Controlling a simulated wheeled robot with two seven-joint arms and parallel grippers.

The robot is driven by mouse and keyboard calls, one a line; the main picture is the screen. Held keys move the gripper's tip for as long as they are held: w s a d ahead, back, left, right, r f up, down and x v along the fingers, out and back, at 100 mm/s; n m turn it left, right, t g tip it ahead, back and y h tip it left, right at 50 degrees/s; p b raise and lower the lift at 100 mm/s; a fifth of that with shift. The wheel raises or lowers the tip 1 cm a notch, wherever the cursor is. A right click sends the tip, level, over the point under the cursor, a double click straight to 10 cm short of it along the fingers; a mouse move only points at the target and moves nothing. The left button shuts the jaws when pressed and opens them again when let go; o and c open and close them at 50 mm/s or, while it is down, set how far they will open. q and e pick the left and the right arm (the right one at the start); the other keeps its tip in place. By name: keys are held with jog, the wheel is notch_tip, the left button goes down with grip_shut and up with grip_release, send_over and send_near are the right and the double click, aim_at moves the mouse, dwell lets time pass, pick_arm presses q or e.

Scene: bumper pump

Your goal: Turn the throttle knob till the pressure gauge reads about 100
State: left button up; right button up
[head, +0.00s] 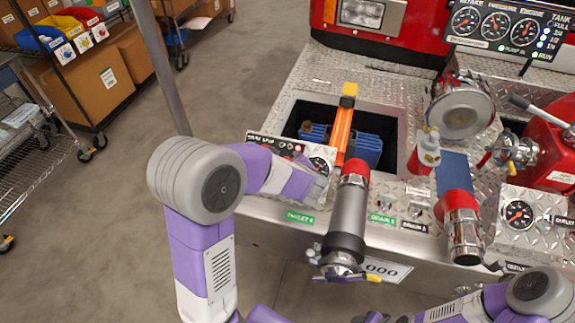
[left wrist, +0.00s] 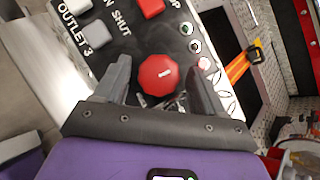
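My left gripper (left wrist: 162,80) is open, one finger on either side of the knob, with visible gaps. In the head view my left gripper (head: 312,185) is over the front left panel (head: 268,141) and hides the knob. Round dial gauges (head: 495,27) stand in a row on a black panel at the upper right; their needles are too small to read surely. My right arm is at the lower right; its fingers cannot be made out.
A dark hose fitting (head: 347,222) stands just right of my left gripper. An open bay with an orange bar (head: 343,128) lies behind. Red and grey switches (left wrist: 150,8) sit near the knob. Another gauge (head: 518,213) is at the right.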

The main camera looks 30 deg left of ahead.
pick_arm(q)
jog(key=p+v, duration=0.2)
jog(key=v, duration=0.5)
jog(key=shift+s+d, duration=0.2)
jog(key=shift+d, duration=0.05)
jog(key=shift+r, duration=0.1)
dwell(0.4)
